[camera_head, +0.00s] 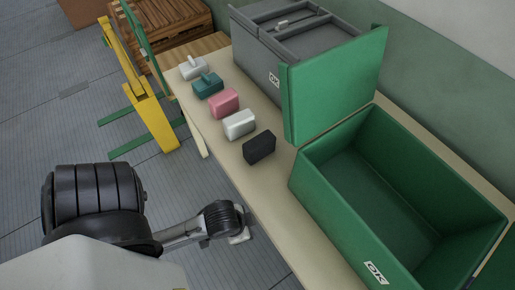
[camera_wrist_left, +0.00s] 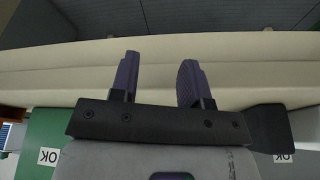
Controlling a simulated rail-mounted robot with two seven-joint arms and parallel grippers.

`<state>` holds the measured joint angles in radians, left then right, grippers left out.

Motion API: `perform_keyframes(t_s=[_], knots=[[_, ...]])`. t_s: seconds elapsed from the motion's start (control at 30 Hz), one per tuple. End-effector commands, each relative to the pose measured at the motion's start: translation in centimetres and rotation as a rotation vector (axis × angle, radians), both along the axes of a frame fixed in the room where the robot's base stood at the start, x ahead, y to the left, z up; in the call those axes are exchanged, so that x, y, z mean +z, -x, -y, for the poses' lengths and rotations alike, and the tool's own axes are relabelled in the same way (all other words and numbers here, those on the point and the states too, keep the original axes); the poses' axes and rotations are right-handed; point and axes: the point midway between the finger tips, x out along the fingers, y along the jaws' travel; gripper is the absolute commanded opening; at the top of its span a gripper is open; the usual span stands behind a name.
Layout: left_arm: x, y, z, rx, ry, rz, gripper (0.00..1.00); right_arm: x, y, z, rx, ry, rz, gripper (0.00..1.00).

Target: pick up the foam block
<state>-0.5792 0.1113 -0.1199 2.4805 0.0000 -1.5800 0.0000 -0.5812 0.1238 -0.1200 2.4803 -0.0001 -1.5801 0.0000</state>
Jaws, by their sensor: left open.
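A row of small blocks lies along the table: a grey-white one with a raised top (camera_head: 193,69), a teal one with a raised top (camera_head: 208,86), a pink one (camera_head: 224,103), a white one (camera_head: 239,125) and a black one (camera_head: 259,148). I cannot tell for sure which is the foam block. My left arm's wrist is low beside the table's near edge in the head view, apart from the blocks. In the left wrist view my left gripper (camera_wrist_left: 158,78) is open, with nothing between its two fingers. My right gripper is not in view.
The beige table (camera_head: 254,187) carries an open, empty green box (camera_head: 350,185) at the right. A grey box (camera_head: 290,40) with a green panel (camera_head: 335,85) in front stands behind the blocks. A yellow-and-green pallet truck (camera_head: 150,110) and wooden crates (camera_head: 170,25) stand at the far left.

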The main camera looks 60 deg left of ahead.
Motion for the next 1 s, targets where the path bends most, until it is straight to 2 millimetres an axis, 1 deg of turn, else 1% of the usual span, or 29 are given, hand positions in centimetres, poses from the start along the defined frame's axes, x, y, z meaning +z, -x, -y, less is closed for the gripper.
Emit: perform_keyframes(t_s=[0.07,0.5,0.77,0.87,1.0], knots=[[0.0,0.0,0.0,0.000,0.000,0.000,0.43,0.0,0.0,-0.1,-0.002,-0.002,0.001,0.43],[0.0,0.0,-0.4,-0.009,-0.014,-0.001,0.83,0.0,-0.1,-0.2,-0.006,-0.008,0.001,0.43],[0.2,0.1,-0.4,-0.009,-0.014,-0.001,0.83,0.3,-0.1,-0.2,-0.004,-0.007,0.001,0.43],[1.2,0.1,-0.4,-0.009,-0.013,-0.002,0.83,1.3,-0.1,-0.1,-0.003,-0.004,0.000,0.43],[3.5,0.1,-0.2,-0.006,-0.009,-0.003,0.83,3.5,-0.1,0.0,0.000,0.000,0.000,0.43]])
